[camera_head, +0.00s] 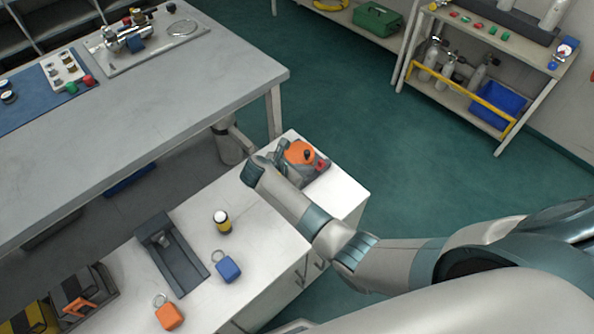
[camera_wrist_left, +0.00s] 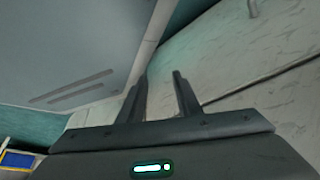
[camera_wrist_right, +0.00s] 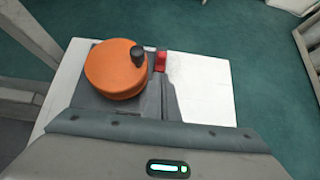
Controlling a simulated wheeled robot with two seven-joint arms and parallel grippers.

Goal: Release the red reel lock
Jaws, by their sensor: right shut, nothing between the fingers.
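The orange reel (camera_head: 300,152) sits on a dark grey base at the far end of the white cabinet top. The red reel lock (camera_head: 321,165) is a small red block at the base's right side. In the right wrist view the reel (camera_wrist_right: 114,72) has a black knob on top, and the red lock (camera_wrist_right: 160,61) is just right of it. My left gripper (camera_wrist_left: 162,85) is open and empty near pale surfaces, away from the reel.
A grey workbench (camera_head: 190,100) lies to the left. Green floor is free beyond the reel.

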